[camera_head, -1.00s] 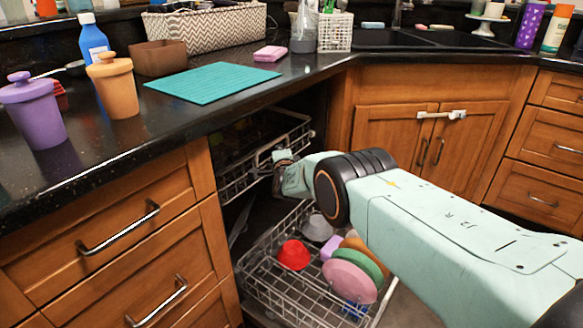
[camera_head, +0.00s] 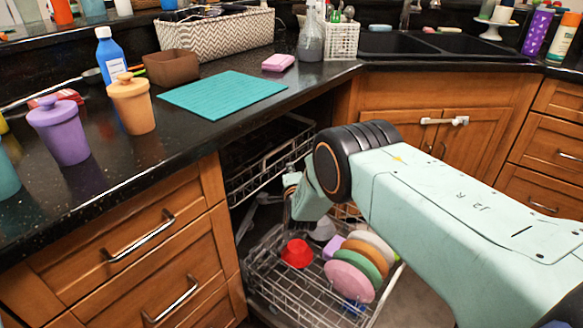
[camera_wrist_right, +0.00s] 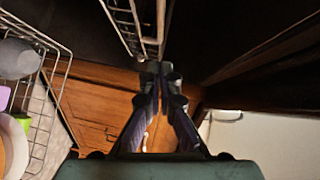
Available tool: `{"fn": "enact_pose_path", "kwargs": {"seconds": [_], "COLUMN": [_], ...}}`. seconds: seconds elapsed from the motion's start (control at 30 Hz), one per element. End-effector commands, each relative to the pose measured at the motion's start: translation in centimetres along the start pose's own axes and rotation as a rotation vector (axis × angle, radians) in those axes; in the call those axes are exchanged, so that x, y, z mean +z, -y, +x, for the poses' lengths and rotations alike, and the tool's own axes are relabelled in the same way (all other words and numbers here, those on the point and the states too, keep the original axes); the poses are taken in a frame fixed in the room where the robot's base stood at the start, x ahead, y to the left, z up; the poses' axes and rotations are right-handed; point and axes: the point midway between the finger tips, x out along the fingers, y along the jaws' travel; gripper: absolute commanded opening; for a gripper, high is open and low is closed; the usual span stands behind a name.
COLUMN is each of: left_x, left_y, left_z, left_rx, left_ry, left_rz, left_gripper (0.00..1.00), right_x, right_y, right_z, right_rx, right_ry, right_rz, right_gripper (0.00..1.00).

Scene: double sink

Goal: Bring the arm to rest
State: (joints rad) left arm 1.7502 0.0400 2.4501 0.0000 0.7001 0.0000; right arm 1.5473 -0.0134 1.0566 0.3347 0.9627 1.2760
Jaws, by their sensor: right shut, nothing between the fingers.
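My right arm reaches in from the right in the head view, over the open dishwasher. Its gripper (camera_head: 290,180) is small and partly hidden there, beside the upper rack (camera_head: 262,165) and above the lower rack. In the right wrist view the gripper (camera_wrist_right: 160,70) has its fingertips together and empty. The upper rack's wire end (camera_wrist_right: 140,25) shows just beyond the fingertips; I cannot tell if they touch. My left gripper is not in view.
The pulled-out lower rack (camera_head: 285,290) holds a red bowl (camera_head: 297,254), a pink plate (camera_head: 349,281), a green plate (camera_head: 364,262) and other dishes. The black counter (camera_head: 150,160) carries a teal mat (camera_head: 222,94), a purple canister (camera_head: 60,132) and an orange canister (camera_head: 133,104).

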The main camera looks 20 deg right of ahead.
Motion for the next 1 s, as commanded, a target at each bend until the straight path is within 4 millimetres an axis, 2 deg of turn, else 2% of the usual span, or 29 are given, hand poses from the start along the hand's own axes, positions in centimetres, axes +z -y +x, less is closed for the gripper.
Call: {"fn": "enact_pose_path", "kwargs": {"seconds": [0.2,0.37,0.57,0.67,0.77,0.87,0.97,1.0], "left_x": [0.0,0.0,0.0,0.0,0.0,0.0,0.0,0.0], "left_y": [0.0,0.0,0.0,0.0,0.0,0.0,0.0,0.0], "left_z": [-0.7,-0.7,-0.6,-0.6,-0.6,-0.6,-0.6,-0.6], "left_rx": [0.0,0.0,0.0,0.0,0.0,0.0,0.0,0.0], "left_ry": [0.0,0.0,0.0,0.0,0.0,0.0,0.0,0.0], "left_rz": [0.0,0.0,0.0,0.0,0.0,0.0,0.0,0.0], "left_gripper": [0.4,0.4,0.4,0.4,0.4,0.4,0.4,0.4], "right_x": [-0.1,-0.1,0.2,0.5,0.5,0.3,-0.3,-0.6], "right_y": [0.0,-0.1,-1.0,-4.5,-8.6,-12.6,-16.5,-17.8], "right_z": [-1.4,-1.6,-1.8,-3.8,-6.8,-10.7,-15.6,-17.8], "right_rx": [0.001,0.0,0.029,0.118,0.219,0.324,0.433,0.473], "right_ry": [0.0,0.0,0.019,0.071,0.146,0.243,0.369,0.426], "right_rz": [0.0,-0.005,-0.173,-0.353,-0.533,-0.709,-0.882,-0.948], "right_gripper": [0.0,0.0,0.0,0.0,0.0,0.0,0.0,0.0]}}
